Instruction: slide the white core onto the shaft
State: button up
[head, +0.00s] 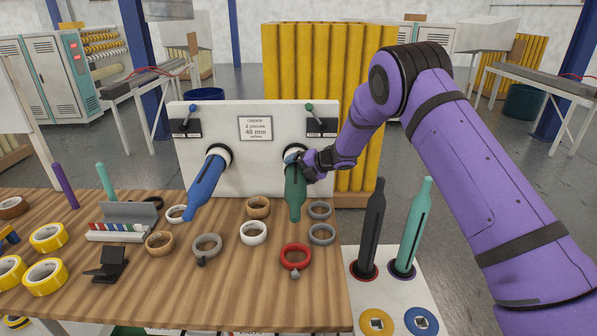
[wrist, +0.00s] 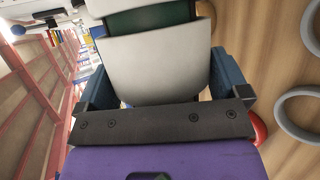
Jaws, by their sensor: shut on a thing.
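My gripper (head: 296,158) is at the base of the green shaft (head: 295,190), close to the white board. In the wrist view, its blue fingers (wrist: 157,88) are shut on the white core (wrist: 155,68), a pale curved band. The green shaft (wrist: 150,20) shows just beyond the band, between it and another pale part, so the core appears to be around the shaft. In the head view the core is mostly hidden by my gripper, and I cannot tell whether it touches the board.
A blue shaft (head: 206,184) sticks out from the board (head: 245,172) on the left. Several rings lie on the wooden table below, including a white one (head: 254,232) and a red one (head: 295,256). Black (head: 370,230) and teal (head: 413,230) spindles stand at right.

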jog(key=shift+w+a, duration=0.1)
jog(key=shift+w, duration=0.05)
jog(key=shift+w, duration=0.4)
jog(key=shift+s+f, duration=0.1)
jog(key=shift+f, duration=0.05)
jog(key=o, duration=0.6)
jog(key=shift+c, duration=0.2)
jog(key=shift+f, duration=0.1)
jog(key=v, duration=1.1)
jog(key=shift+w+r, duration=0.2)
jog(key=shift+r, duration=0.05)
